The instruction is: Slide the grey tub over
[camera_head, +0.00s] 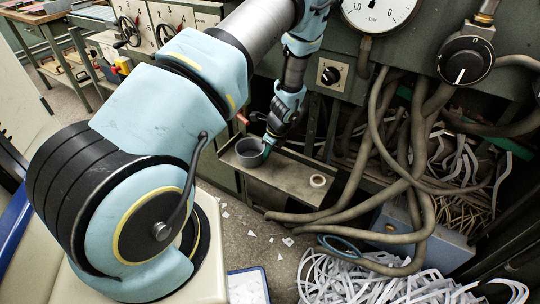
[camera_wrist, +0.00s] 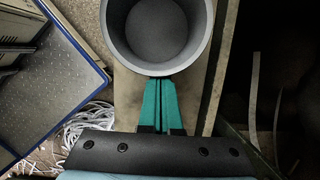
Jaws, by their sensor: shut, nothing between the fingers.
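The grey tub (camera_head: 248,153) is a round, open, empty-looking cup standing upright on a narrow shelf (camera_head: 290,179), toward the shelf's left end. In the wrist view the tub (camera_wrist: 157,68) fills the top centre, and I look down into it. My gripper (camera_head: 267,150) is at the tub's right side in the head view. Its teal fingers also show in the wrist view (camera_wrist: 163,84), closed together with nothing between them. The fingertips are right at the tub's outer wall, touching or nearly touching it. The tub is not gripped.
A small pale ring (camera_head: 317,181) lies on the right part of the shelf. Thick hoses (camera_head: 397,150) hang to the right of the shelf. Pale strips (camera_head: 370,282) and scraps litter the floor below. A dial knob (camera_head: 330,75) sits on the panel above.

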